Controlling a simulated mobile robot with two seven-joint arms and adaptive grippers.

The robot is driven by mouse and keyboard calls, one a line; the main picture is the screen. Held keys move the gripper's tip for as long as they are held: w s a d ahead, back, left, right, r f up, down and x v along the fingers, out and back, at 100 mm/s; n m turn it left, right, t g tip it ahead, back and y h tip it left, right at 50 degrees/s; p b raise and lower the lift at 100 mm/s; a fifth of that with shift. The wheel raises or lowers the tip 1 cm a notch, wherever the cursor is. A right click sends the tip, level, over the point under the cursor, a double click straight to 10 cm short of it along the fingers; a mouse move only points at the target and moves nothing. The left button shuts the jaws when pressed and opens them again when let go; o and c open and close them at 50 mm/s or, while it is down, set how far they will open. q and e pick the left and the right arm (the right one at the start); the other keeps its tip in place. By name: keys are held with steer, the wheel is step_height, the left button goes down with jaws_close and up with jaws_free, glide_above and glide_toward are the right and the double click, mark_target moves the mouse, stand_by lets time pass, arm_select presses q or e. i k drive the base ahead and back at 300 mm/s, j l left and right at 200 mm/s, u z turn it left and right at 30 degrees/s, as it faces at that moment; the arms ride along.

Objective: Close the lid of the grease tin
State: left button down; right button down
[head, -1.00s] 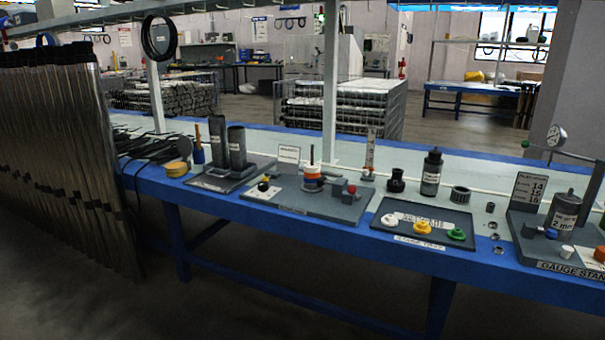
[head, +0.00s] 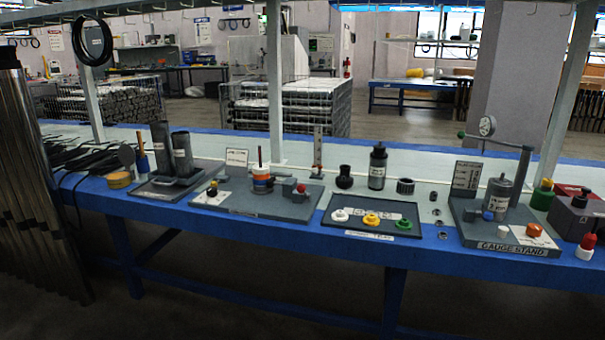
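A low round yellow-orange tin (head: 119,181), which looks like the grease tin, stands near the front edge at the left part of the blue bench. A dark round disc (head: 127,155) stands up at its back edge and looks like its raised lid. The tin's inside is too small to make out. Neither of my grippers is in the head view.
Dark tubes or cables (head: 82,160) lie left of the tin, and a tall stack of metal pipes (head: 35,190) stands at the bench's left end. A grey base with two dark cylinders (head: 181,155) is to its right. A gauge stand (head: 505,240) is farther right.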

mark_target(127, 156)
steer(key=j+z, duration=0.2)
steer(key=z, duration=0.4)
steer(key=j+z, duration=0.3)
steer(key=j, duration=0.25)
steer(key=k+j+z, duration=0.15)
steer(key=j+z, duration=0.15)
steer(key=j, duration=0.2)
steer(key=k+j, duration=0.1)
steer(key=j, duration=0.25)
steer(key=k+j+z, duration=0.1)
steer(key=j, duration=0.3)
steer(key=k+j, duration=0.1)
steer(key=j, duration=0.25)
steer(key=k+j+z, duration=0.1)
steer(key=j, duration=0.25)
steer(key=k+j, duration=0.15)
steer(key=j, duration=0.25)
steer(key=k+j+z, duration=0.1)
steer(key=j, duration=0.25)
